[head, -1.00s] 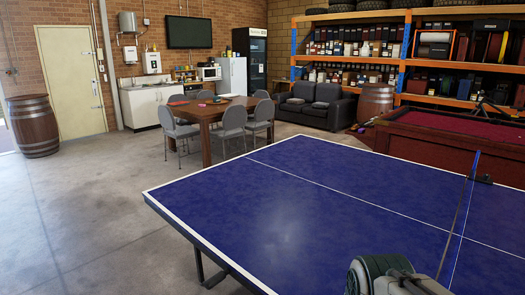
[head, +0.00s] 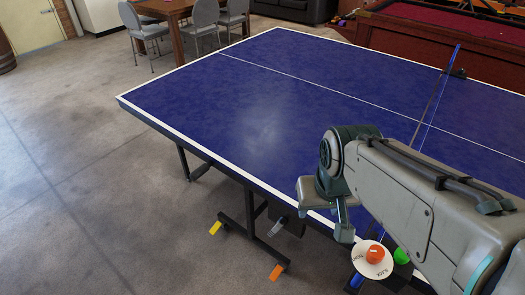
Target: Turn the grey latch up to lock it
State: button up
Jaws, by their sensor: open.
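A small light-grey piece (head: 277,226) shows low beside the blue table's underframe. It may be the grey latch, but it is too small to tell its mount or which way it is turned. My gripper (head: 323,222) hangs at the near edge of the blue table, pointing down, to the right of the grey piece and apart from it. The gripper is open, with one finger clear and the other partly hidden, and I see nothing held in it.
The blue table-tennis table (head: 290,85) fills the middle. A yellow piece (head: 215,228) and an orange piece (head: 275,272) show low near its legs. A white disc (head: 373,263) with an orange knob (head: 375,253) and a green knob (head: 401,256) sit under my arm. Floor at left is clear.

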aim_at(282, 221)
jog(key=z, duration=0.1)
jog(key=k, duration=1.45)
jog(key=u, duration=0.4)
